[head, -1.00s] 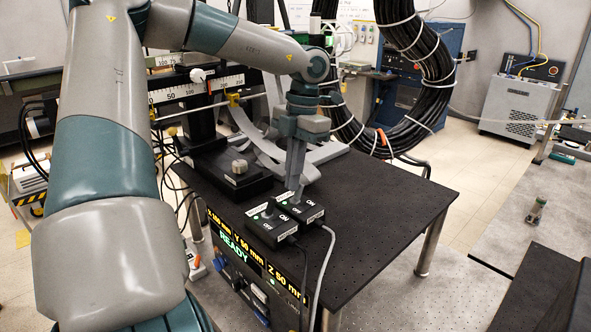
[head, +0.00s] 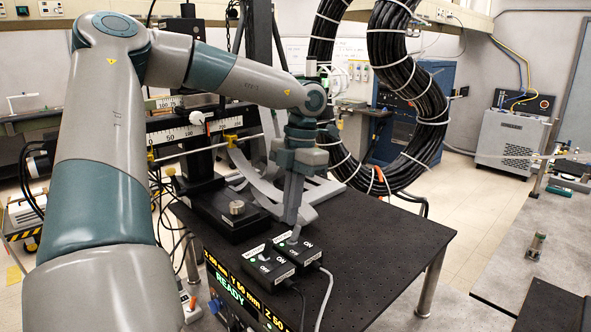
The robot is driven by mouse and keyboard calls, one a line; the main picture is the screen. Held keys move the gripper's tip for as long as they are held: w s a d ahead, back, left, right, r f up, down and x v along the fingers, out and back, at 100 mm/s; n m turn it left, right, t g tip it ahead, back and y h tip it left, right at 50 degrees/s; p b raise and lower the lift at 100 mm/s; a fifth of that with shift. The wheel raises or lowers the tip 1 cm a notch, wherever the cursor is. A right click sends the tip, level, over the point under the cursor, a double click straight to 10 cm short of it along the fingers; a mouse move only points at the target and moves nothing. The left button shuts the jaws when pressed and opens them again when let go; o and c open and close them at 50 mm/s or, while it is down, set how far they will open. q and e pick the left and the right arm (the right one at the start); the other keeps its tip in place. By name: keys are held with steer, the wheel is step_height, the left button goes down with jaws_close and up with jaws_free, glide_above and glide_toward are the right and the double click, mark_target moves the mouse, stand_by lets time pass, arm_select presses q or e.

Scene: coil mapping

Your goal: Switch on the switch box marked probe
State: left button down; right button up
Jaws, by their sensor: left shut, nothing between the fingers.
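Two small black switch boxes stand side by side near the front edge of the black perforated table (head: 395,250). The front-left box (head: 268,271) has a pale toggle and a white label strip. The back-right box (head: 304,258) also has a white label and the word ON on its top. The labels are too small to read, so I cannot tell which one is marked probe. My left gripper (head: 292,225) points down, shut and empty, with its tips at the toggle of the back-right box. I cannot tell whether they touch it. My right gripper is out of view.
A display panel (head: 232,290) reading READY is on the table's front. A black base with a metal knob (head: 237,207) and a curved grey frame stand behind the boxes. A large black cable coil (head: 410,85) hangs at the back. The table's right side is clear.

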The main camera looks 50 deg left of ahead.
arm_select(q)
step_height(320, 180, up, 17)
steer(key=w+b, duration=0.2)
steer(key=b, duration=0.1)
steer(key=shift+w+a+f+b, duration=0.2)
steer(key=shift+w+a+b, duration=0.1)
steer(key=shift+w, duration=0.1)
stand_by(0.3)
steer(key=shift+d+f, duration=0.1)
